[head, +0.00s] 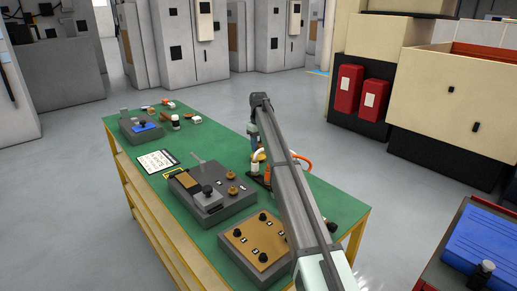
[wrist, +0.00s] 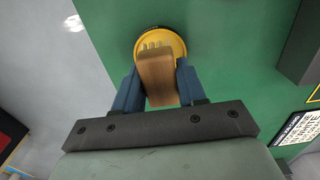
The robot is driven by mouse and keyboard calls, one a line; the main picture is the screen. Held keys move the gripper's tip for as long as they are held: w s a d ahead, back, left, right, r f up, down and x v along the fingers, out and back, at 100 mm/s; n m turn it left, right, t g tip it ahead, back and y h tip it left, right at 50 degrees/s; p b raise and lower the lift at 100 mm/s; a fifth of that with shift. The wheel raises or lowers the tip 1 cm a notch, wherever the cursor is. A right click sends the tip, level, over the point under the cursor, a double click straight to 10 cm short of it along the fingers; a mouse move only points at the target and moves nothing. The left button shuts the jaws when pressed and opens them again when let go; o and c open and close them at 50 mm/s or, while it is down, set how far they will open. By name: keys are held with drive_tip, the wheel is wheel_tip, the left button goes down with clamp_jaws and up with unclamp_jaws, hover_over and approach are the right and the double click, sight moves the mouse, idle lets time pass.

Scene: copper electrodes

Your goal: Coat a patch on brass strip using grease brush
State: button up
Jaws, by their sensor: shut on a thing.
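My gripper (wrist: 157,82) is shut on the wooden handle of the grease brush (wrist: 158,75) in the wrist view. The brush's pale tufts lie over a round yellow tin (wrist: 179,42); I cannot tell whether they touch what is in it. In the head view my gripper (head: 255,138) is over the far right side of the green bench, partly hidden by my arm, and the brush cannot be made out. A brass-coloured plate (head: 187,182), perhaps the brass strip, lies on a grey fixture left of my gripper.
The grey fixture (head: 226,205) carries black and brass knobs. A tan panel with black knobs (head: 256,241) stands at the bench's near end. A printed card (head: 157,161) and a blue-topped device (head: 144,128) lie farther left.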

sight(259, 143)
drive_tip(key=shift+r, duration=2.35)
